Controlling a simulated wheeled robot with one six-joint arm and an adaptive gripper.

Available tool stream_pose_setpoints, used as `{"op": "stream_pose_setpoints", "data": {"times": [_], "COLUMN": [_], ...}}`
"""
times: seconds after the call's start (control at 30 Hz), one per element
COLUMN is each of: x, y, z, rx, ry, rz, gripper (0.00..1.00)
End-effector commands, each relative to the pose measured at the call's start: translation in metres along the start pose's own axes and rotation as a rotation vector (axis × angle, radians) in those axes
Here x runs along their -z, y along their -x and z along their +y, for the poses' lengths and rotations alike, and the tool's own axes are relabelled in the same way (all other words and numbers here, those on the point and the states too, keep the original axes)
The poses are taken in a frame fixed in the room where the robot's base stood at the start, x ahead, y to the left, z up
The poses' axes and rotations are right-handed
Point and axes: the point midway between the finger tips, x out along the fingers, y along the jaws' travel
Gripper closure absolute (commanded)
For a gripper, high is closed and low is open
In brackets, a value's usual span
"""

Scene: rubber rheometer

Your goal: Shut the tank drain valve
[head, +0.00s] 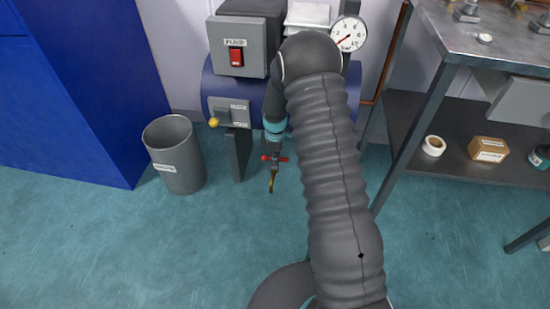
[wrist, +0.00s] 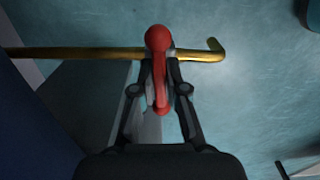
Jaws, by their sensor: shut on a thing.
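The tank drain valve shows its red handle (head: 282,159) below the blue tank (head: 222,88) in the head view, with a brass spout (head: 271,183) hanging under it. In the wrist view the red handle (wrist: 159,95) lies crosswise to the brass pipe (wrist: 90,53), whose bent end points to the right. My gripper (wrist: 160,75) is shut on the handle, one finger on each side of it. In the head view my gripper (head: 276,153) is small and partly hidden, and my arm covers the right part of the tank.
A grey bin (head: 175,165) stands left of the tank, by a blue cabinet (head: 75,100). A pump box (head: 237,47) with a red switch and a round gauge (head: 347,34) sit above the tank. A metal bench (head: 480,45) stands right. The front floor is clear.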

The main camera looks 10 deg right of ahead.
Motion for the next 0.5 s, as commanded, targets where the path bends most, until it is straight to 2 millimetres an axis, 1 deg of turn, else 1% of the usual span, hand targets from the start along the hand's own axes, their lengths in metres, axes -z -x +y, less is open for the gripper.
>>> {"op": "stream_pose_setpoints", "data": {"times": [0.2, 0.47, 0.5], "x": [0.0000, 0.0000, 0.0000], "y": [-0.0009, 0.0004, 0.0004], "z": [0.0003, 0.0003, 0.0003], "rx": [-0.001, -0.001, -0.001], "ry": [-0.086, -0.094, -0.094], "rz": [0.000, 0.000, 0.000], "gripper": [1.00, 1.00, 0.78]}}
